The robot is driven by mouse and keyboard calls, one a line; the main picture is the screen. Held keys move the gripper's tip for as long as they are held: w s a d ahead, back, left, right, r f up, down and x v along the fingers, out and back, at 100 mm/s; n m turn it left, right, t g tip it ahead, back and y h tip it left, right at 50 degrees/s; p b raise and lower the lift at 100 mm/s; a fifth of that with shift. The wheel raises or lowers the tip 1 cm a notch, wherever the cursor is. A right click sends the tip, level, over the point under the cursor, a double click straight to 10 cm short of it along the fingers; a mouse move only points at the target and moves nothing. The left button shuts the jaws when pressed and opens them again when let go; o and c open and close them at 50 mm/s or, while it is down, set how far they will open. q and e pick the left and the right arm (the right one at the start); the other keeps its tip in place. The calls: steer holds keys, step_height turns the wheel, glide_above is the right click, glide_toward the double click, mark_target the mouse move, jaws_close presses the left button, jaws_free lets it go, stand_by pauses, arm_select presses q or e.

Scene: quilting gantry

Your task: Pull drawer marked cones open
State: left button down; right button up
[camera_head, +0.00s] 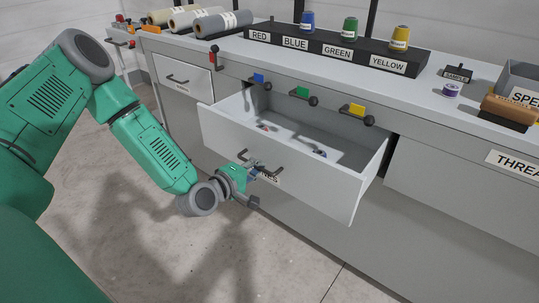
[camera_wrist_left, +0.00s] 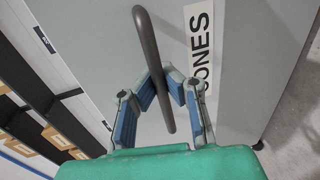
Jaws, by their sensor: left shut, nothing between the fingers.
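The light grey drawer (camera_head: 300,165) stands pulled out from the bench, its inside visible. Its label, CONES (camera_wrist_left: 203,45), reads clearly in the wrist view and is partly covered in the head view. The dark bar handle (camera_wrist_left: 147,40) is on the drawer front; it also shows in the head view (camera_head: 274,172). My left gripper (camera_head: 254,172) is at this handle, and its fingers (camera_wrist_left: 167,78) are shut, with their tips close together by the bar. The bar runs between the blue finger pads in the picture; whether they touch it cannot be told.
Small items (camera_head: 320,153) lie in the drawer. Above it, several dark knobs with coloured tags (camera_head: 302,93) stick out from the bench edge. Spools and a label rack (camera_head: 338,50) stand on the worktop. A closed drawer (camera_head: 180,74) is at left. Floor in front is clear.

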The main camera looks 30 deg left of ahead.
arm_select(q)
steer(key=f+v, duration=0.1)
steer(key=v, duration=0.5)
steer(key=shift+f+p, duration=0.35)
steer(key=c, duration=1.6)
jaws_free()
steer(key=shift+w+r, duration=0.1)
steer(key=v, duration=1.2)
steer(key=shift+d, duration=0.1)
